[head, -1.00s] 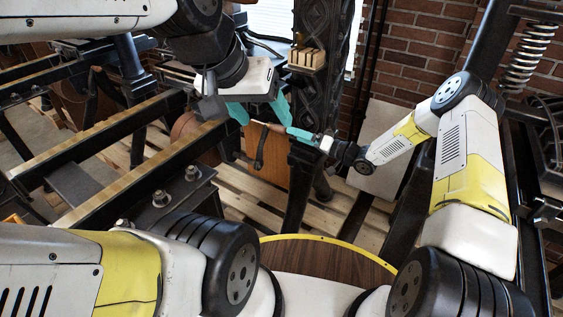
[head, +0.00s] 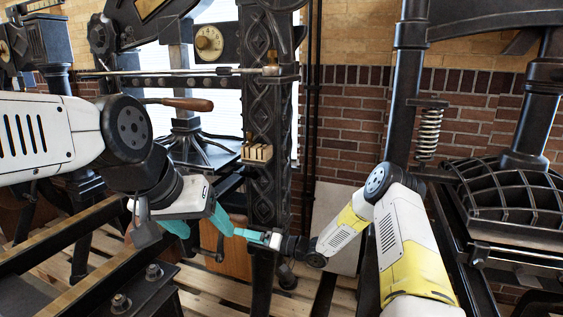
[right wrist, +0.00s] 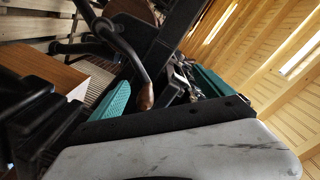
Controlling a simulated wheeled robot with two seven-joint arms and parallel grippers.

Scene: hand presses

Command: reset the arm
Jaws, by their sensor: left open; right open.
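My left gripper (head: 202,226) is at the lower middle of the head view, with its teal fingers spread and nothing seen between them. My right gripper (head: 252,235) is just right of it, in front of the ornate black press column (head: 268,110). Its teal fingers point left, close to the left gripper's fingers; whether they touch is unclear. In the right wrist view my right gripper's (right wrist: 160,92) two teal fingers are apart. A dark handle with a brown grip (right wrist: 146,95) shows between them in that view, and I cannot tell its distance.
A small wooden holder (head: 257,153) is fixed on the column above the grippers. A wooden-handled lever (head: 188,104) sticks out at the left. Black rails (head: 75,240) lie below the left arm. Another press (head: 510,195) stands at the right, beside a brick wall (head: 350,120).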

